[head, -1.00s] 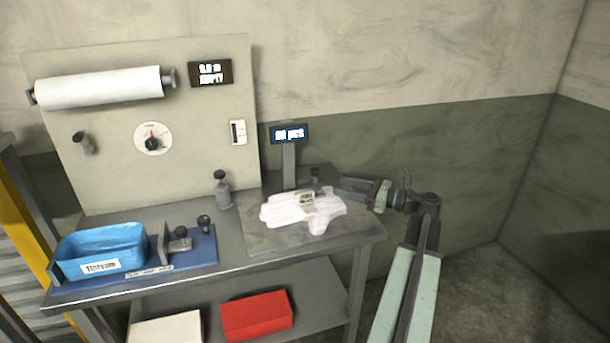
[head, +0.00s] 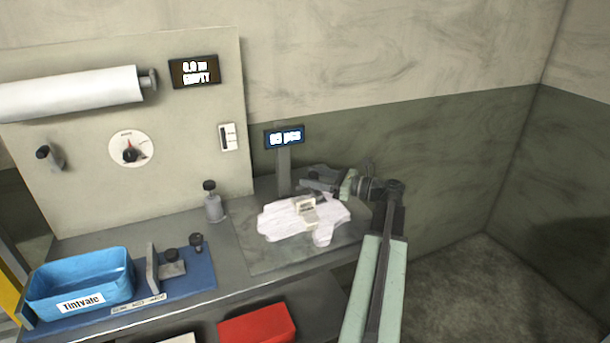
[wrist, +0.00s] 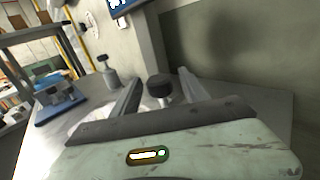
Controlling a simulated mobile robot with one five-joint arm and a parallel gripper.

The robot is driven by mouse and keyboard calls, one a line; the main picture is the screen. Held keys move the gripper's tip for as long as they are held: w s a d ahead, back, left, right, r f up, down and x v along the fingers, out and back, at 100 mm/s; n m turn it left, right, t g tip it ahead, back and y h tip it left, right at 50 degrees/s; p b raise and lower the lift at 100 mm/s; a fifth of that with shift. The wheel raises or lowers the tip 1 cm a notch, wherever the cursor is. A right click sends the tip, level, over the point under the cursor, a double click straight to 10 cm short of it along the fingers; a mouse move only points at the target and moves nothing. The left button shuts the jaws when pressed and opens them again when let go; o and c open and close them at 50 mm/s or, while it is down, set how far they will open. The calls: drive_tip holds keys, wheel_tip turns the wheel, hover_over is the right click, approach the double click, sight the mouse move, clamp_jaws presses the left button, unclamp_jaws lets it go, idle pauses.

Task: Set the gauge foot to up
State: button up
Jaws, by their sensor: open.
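A black-topped knob on a short post (wrist: 160,87) stands between my gripper's fingers in the wrist view, with a gap to each finger. I take it for the gauge foot's handle, but no label shows. My gripper (head: 314,181) is open at the back of the grey plate (head: 265,255), near the foot of the display post (head: 284,172). In the head view my gripper largely hides the knob. Whether the foot is up or down cannot be told. White folded film or gloves (head: 285,222) lie on the plate, with a small beige piece on top.
A blue display (head: 285,137) tops the post. A grey bottle-like piece with a black knob (head: 214,204) stands left of the plate. A blue bin (head: 80,280) and a blue fixture (head: 190,278) are further left. A red box (head: 258,323) sits below.

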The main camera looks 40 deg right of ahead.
drive_tip(key=shift+x, duration=1.5)
drive_tip(key=shift+c, duration=0.2)
clamp_jaws()
